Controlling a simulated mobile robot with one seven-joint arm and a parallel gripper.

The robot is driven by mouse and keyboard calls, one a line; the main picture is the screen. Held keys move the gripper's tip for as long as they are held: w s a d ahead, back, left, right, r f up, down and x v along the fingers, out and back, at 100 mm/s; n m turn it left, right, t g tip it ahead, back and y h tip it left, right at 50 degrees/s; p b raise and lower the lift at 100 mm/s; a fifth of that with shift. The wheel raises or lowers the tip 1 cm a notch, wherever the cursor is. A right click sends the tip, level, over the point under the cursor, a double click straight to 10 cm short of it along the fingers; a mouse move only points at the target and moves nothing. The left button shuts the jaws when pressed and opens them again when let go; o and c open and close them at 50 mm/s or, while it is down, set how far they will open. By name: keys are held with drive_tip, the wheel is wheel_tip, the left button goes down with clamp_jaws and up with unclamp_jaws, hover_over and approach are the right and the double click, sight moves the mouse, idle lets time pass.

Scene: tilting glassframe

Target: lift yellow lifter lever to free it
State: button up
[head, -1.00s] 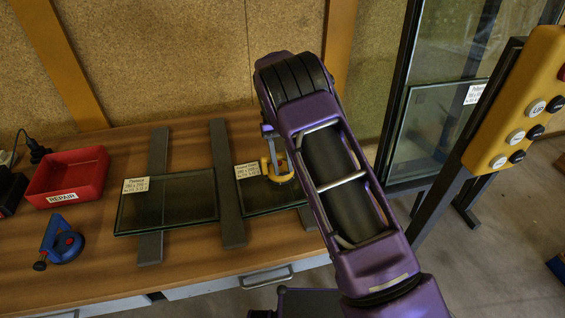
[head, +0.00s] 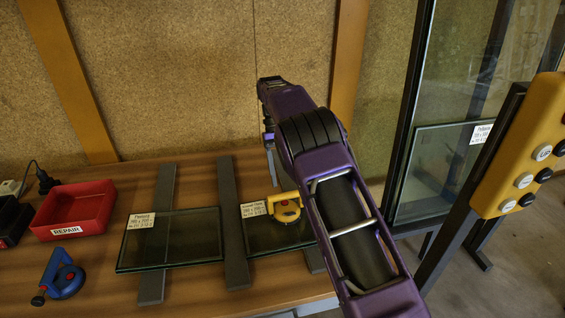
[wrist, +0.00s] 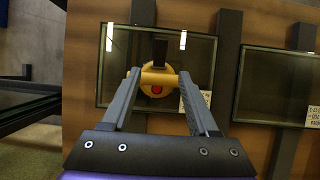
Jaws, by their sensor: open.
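The yellow lifter (head: 287,209) sits on the right-hand glass pane (head: 280,238) on the bench, near a paper label. In the wrist view the yellow lifter (wrist: 148,78) shows a red round spot and a dark upright part above its yellow bar. My gripper (wrist: 159,74) is open and empty, its two fingers appearing either side of the lifter's yellow bar. In the head view my arm hides most of the gripper, but a finger shows above and apart from the lifter. Whether the lever is raised cannot be told.
A second glass pane (head: 170,243) lies to the left on grey rails (head: 232,215). A blue lifter (head: 62,277) and a red REPAIR box (head: 75,211) lie further left. A yellow button panel (head: 520,150) on a dark post and a glass frame (head: 440,175) stand right.

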drive_tip(key=shift+v, duration=1.85)
drive_tip(key=shift+a+r, duration=0.1)
